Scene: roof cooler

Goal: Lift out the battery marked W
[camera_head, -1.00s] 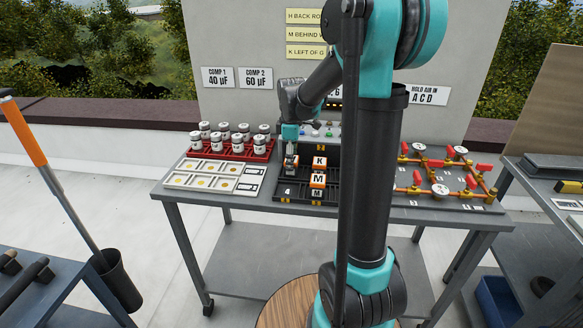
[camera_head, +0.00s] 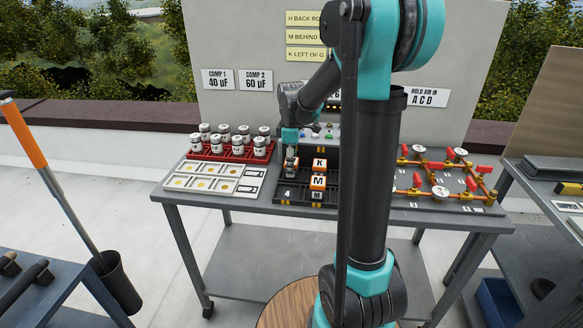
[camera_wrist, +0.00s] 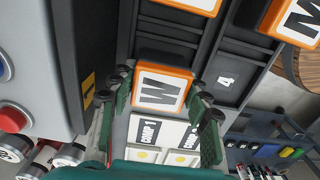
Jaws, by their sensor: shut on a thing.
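The battery marked W (camera_wrist: 160,91) has a white top with an orange rim and sits between the two fingers of my gripper (camera_wrist: 162,97) in the wrist view. The fingers are closed on its two sides. In the head view my gripper (camera_head: 291,163) points down over the left column of the black battery tray (camera_head: 286,197), mostly hiding the W battery. Whether the battery is clear of its slot floor cannot be told.
Batteries K (camera_head: 319,163) and M (camera_head: 317,181) stand in the column to the right. Red rack with white capacitors (camera_head: 231,152) and a coin-like board (camera_head: 210,176) are at left. Red-valved brass pipes (camera_head: 440,178) are at right. A control panel (camera_wrist: 30,80) rises close beside the gripper.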

